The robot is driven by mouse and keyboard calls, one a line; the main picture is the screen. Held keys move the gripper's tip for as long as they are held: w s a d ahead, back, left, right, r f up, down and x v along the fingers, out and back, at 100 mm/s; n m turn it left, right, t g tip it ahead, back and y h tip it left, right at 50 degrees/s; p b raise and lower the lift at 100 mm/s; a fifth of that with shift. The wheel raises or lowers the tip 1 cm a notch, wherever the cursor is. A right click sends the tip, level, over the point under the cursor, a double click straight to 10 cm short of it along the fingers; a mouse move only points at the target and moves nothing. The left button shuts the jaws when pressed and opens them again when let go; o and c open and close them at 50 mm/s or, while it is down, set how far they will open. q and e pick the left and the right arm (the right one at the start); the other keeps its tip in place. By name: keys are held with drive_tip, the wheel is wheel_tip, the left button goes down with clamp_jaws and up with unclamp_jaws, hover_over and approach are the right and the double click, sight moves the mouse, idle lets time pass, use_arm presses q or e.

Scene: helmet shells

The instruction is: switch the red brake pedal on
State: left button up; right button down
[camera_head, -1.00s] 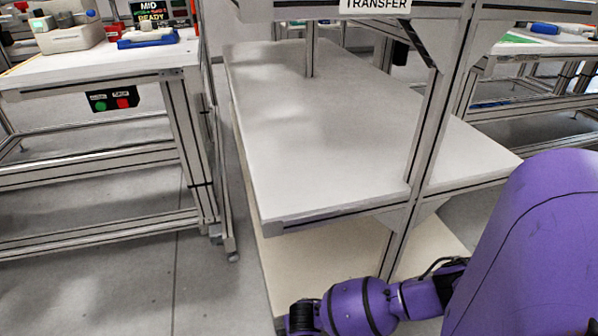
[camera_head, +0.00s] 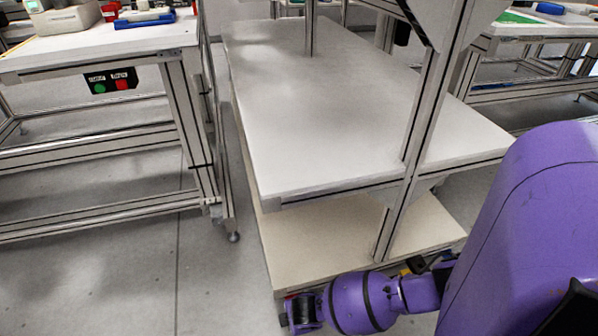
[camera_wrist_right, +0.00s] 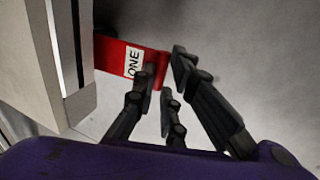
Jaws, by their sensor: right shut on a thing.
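The red brake pedal (camera_wrist_right: 116,60) shows in the right wrist view as a flat red piece. A white label on it reads "ONE", perhaps cut off. It sticks out to the right from beside a pale frame, just above the floor. My right gripper (camera_wrist_right: 165,76) is at its right end, with its dark fingers shut on that edge. Part of the pedal's end is hidden behind the fingers. My left gripper is not in view.
A rack with a white shelf (camera_head: 320,120) and a pale lower board (camera_head: 320,240) stands ahead. A workbench (camera_head: 100,50) with a green and red button box (camera_head: 110,80) is at left. Clear floor (camera_head: 120,275) lies in front of the bench.

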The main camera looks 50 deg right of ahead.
drive_tip(key=shift+s+a+f+t+h, duration=0.15)
drive_tip(key=shift+s+f+t+h, duration=0.1)
drive_tip(key=shift+f+t, duration=0.25)
drive_tip(key=shift+s+a+f+t+h, duration=0.15)
drive_tip(key=shift+s+f+t, duration=0.15)
drive_tip(key=shift+f, duration=0.25)
drive_tip(key=c, duration=2.5)
unclamp_jaws()
drive_tip(key=shift+w+d, duration=0.15)
drive_tip(key=o, duration=1)
drive_tip(key=shift+w+r, duration=0.1)
drive_tip(key=shift+r, duration=0.05)
drive_tip(key=v, duration=1.2)
